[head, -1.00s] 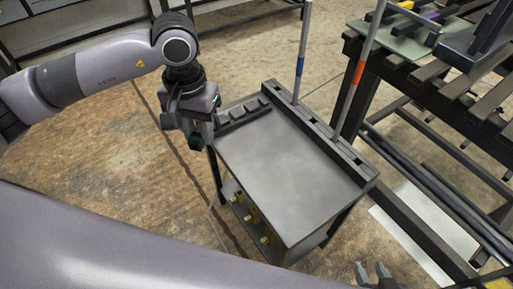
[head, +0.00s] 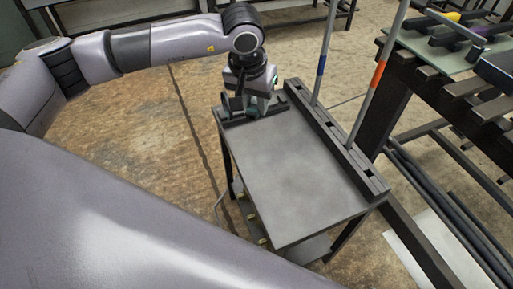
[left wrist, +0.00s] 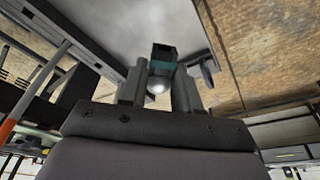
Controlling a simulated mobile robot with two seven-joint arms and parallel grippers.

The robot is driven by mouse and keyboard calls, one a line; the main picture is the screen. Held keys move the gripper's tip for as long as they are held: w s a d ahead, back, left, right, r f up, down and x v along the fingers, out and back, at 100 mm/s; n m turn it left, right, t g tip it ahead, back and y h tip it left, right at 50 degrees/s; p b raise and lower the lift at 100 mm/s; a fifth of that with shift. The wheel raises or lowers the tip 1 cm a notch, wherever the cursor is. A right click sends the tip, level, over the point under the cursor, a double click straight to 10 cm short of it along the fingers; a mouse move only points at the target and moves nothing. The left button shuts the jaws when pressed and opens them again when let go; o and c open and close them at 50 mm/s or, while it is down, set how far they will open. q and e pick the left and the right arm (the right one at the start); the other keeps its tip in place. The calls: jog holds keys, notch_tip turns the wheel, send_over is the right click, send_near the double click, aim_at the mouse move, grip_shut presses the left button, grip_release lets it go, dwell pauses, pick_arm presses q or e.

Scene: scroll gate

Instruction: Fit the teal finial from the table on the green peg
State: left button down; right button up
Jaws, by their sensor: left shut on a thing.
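The teal finial (left wrist: 162,59) shows in the left wrist view, a teal block with a dark end and a shiny pale ball near the jaws. My left gripper (left wrist: 158,84) is shut on it, one finger on either side. In the head view my left gripper (head: 256,108) is over the far left end of the small grey table (head: 300,175), by the dark slotted rack (head: 235,120); the finial is mostly hidden there. I cannot make out the green peg. My right gripper is out of view.
A dark rail (head: 335,140) along the table's right edge carries two upright rods, one blue-banded (head: 325,45) and one orange-banded (head: 376,75). A dark slatted rack (head: 465,90) with long bars stands to the right. The table's middle is clear.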

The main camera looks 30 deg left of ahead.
pick_arm(q)
jog(key=w+a+f+t+b, duration=0.1)
jog(key=w+t+b, duration=0.2)
jog(key=w, duration=0.2)
jog(key=m+t+h+b, duration=0.7)
jog(key=m+h+b, duration=0.2)
jog(key=h+b, duration=0.25)
send_over(249, 142)
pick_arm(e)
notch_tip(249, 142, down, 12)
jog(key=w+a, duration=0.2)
pick_arm(q)
notch_tip(249, 142, down, 16)
jog(key=b, duration=0.7)
jog(key=shift+s+r+b, duration=0.1)
jog(key=shift+r+b, duration=0.15)
jog(key=shift+b, duration=0.1)
jog(key=shift+f, duration=0.45)
notch_tip(249, 142, down, 4)
jog(key=shift+r+b, duration=0.25)
jog(key=shift+b, duration=0.6)
jog(key=shift+f, duration=0.35)
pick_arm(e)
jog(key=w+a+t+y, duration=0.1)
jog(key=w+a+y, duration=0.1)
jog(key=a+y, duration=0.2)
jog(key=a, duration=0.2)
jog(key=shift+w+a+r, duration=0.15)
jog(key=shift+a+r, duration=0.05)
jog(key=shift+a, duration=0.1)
